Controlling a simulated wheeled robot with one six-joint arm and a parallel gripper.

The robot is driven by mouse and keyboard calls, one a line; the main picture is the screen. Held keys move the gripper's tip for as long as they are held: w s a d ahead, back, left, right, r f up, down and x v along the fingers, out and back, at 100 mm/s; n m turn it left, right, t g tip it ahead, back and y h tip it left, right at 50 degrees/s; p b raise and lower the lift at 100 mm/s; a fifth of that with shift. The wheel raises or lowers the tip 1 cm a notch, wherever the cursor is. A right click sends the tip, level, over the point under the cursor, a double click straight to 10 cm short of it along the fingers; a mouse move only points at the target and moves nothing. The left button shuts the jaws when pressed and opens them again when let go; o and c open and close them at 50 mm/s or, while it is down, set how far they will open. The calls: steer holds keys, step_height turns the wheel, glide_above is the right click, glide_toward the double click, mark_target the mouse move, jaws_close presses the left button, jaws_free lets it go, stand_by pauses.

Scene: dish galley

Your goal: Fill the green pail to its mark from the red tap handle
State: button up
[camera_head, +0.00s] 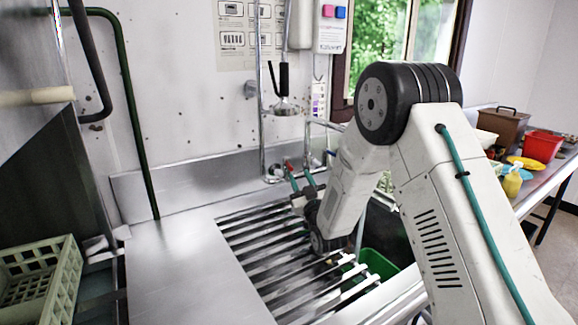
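The red tap handle (288,166) is small and sits low at the back wall, by the base of the upright tap pipe. My gripper (299,174) reaches toward the back wall with two teal fingers apart. Its left fingertip is right by the red handle; I cannot tell whether they touch. The green pail (378,263) stands low in the sink at the right end of the slatted rack. My arm and the slats hide much of it, and its mark and water level do not show.
The metal slatted rack (270,250) and bare steel drainboard (175,265) lie left of the arm. A pale green crate (40,285) is at lower left. A spray head (284,103) hangs above the tap. A red tub (541,146) stands on the right counter.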

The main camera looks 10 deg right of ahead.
mark_target(288, 164)
steer(key=w, duration=0.3)
steer(key=w+a, duration=0.1)
steer(key=w, duration=0.6)
steer(key=shift+a, duration=0.25)
steer(key=shift+x, duration=0.75)
steer(key=shift+c, duration=0.3)
